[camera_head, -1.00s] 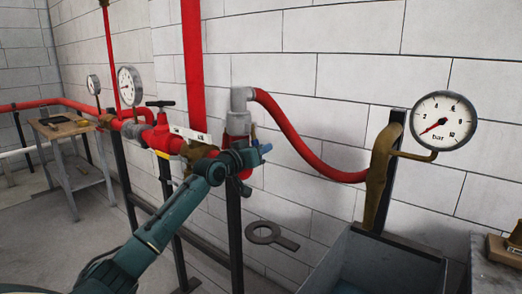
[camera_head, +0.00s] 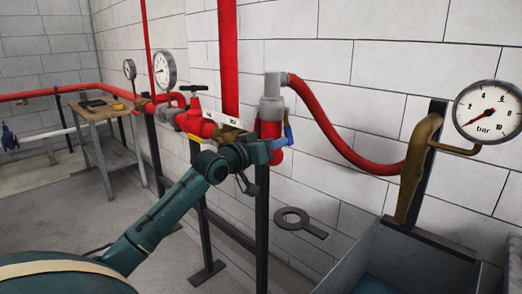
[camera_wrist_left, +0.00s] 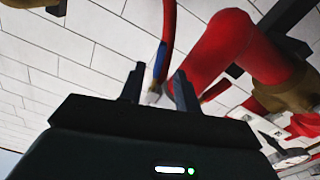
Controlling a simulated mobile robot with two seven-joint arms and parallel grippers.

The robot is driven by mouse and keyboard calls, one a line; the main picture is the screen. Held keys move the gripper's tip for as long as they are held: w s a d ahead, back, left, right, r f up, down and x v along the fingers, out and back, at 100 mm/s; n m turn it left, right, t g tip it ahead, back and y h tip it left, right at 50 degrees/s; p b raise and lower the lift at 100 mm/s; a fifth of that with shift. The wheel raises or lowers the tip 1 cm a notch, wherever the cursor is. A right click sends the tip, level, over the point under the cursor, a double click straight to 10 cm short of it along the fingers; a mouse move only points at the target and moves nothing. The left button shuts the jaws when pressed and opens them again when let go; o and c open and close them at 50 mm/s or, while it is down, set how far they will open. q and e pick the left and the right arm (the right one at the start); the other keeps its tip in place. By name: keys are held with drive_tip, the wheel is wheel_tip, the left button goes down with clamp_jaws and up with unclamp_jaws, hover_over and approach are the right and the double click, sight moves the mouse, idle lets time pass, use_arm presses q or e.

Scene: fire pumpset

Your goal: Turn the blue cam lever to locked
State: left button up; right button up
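The blue cam lever (camera_head: 289,133) shows as a small blue piece beside the grey hose coupling (camera_head: 271,100), at the lower right of that fitting. My left gripper (camera_head: 280,147) is right at the lever in the head view and hides part of it. In the left wrist view the two fingers (camera_wrist_left: 158,88) stand apart, with the blue lever (camera_wrist_left: 160,60) beyond the gap between their tips. Whether a finger touches the lever cannot be told. The lower part of the coupling is partly hidden by my gripper. My right gripper is not in view.
A red hose (camera_head: 345,145) curves from the coupling to a bracket by a pressure gauge (camera_head: 489,110). A red valve (camera_head: 195,118) and red pipes are to the left. A grey open bin (camera_head: 400,255) stands at lower right. A ring spanner (camera_head: 300,222) hangs on the wall.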

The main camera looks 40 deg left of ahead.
use_arm(q)
drive_tip(key=shift+s+a, duration=0.15)
drive_tip(key=shift+s, duration=2.15)
drive_tip(key=shift+c, duration=0.4)
